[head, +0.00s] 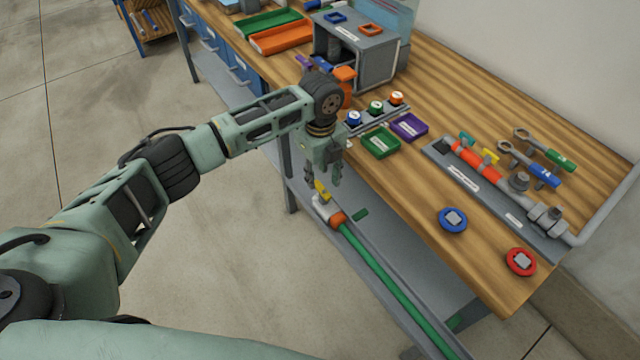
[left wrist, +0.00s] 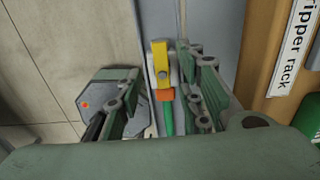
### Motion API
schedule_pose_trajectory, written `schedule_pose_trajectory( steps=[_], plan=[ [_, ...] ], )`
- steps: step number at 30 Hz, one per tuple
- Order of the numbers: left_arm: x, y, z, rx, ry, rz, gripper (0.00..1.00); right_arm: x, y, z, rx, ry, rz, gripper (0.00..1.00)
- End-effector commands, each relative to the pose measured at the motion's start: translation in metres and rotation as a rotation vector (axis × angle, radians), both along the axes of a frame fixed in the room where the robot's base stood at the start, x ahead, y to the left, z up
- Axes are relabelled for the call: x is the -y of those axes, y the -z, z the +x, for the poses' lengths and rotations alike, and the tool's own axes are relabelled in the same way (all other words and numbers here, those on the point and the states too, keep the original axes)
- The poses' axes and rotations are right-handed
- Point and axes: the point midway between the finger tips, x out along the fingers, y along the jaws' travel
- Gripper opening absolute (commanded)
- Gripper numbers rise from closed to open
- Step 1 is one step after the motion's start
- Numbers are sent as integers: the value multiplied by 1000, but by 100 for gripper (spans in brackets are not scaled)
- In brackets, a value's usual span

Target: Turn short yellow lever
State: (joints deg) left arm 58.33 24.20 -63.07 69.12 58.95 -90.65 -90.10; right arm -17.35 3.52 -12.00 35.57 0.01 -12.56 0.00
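A yellow lever (head: 322,190) sits on a valve with an orange collar (head: 337,217), at the end of a green pipe (head: 375,265) low along the bench's front. My left gripper (head: 323,176) points down just over this lever, one finger to each side. In the left wrist view the yellow lever (left wrist: 160,64) lies between the open fingers (left wrist: 163,95), with clear gaps on both sides and no visible contact. My right gripper is not in view.
The wooden bench top (head: 420,215) is close to the right of my gripper. The floor at left is clear.

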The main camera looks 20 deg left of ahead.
Motion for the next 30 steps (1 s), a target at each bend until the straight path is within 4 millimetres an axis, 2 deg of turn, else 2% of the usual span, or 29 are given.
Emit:
schedule_pose_trajectory(
  steps=[3,7,12,17,28,30],
  plan=[
    [0,18,-1,-2,0,0,34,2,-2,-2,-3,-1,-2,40],
    [0,30,0,-1,0,1,34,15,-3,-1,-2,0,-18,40],
    [1,35,0,2,1,0,34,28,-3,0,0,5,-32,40],
    [1,35,0,1,1,0,34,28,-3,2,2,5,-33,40],
    [0,35,0,1,0,0,3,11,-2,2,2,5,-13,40],
    [0,35,0,1,0,0,0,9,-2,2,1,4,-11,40]
  ],
)
